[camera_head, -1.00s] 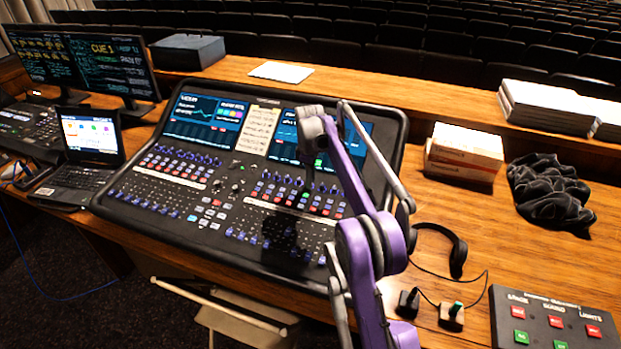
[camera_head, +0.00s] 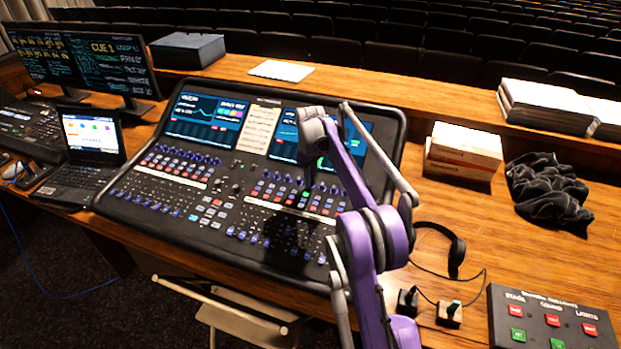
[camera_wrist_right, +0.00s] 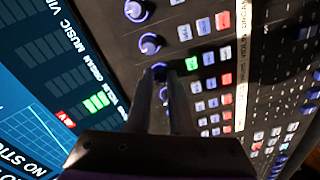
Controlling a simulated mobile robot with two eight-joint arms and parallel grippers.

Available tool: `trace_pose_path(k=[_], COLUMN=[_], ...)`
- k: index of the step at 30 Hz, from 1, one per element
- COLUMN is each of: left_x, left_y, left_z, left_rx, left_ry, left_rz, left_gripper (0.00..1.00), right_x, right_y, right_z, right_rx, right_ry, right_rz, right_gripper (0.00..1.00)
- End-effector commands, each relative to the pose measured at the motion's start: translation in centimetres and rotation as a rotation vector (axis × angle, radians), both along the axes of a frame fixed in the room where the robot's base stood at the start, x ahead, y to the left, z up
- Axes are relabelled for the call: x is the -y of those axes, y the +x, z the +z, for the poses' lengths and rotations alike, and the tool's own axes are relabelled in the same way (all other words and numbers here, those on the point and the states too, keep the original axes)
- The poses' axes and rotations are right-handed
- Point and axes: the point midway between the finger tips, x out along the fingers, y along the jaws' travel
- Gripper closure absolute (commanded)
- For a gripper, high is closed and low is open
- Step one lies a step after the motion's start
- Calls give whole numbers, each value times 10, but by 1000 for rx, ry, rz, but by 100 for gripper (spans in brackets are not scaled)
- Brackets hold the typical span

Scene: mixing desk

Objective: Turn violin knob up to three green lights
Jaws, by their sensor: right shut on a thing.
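The mixing console (camera_head: 145,212) stands on the desk with rows of blue knobs. My right gripper (camera_head: 308,186) reaches down to the upper knob row on its right half. In the right wrist view, the gripper (camera_wrist_right: 158,80) is shut on a blue knob (camera_wrist_right: 159,69), mostly hidden between the fingers. I take it for the violin knob; a strip beside its row reads violin and organ. A lit green button (camera_wrist_right: 191,63) sits beside the knob. Green lights (camera_wrist_right: 97,102) glow on the console screen (camera_wrist_right: 40,75); their exact count is hard to tell. My left gripper is not in view.
A laptop (camera_head: 92,135) and two monitors (camera_head: 105,62) stand left of the console. White boxes (camera_head: 463,150), a black cloth (camera_head: 548,190), headphones (camera_head: 455,250) and a button box (camera_head: 550,315) lie to the right. Bare desk shows between them.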

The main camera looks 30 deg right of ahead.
Motion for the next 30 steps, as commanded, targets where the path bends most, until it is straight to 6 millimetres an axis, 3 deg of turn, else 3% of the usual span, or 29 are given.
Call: trace_pose_path(k=[7,8,13,23,30], left_x=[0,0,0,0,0], left_y=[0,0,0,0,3], left_z=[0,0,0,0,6], left_rx=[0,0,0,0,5], left_ry=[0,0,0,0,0], left_rz=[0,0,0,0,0], left_gripper=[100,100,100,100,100], right_x=[0,0,0,0,-2], right_y=[0,0,0,0,-3], right_z=[-1,-1,0,3,42], right_rx=[-1,-1,-1,0,1], right_ry=[1,1,1,0,0], right_rz=[0,0,1,1,1], right_gripper=[100,78,50,50,50])
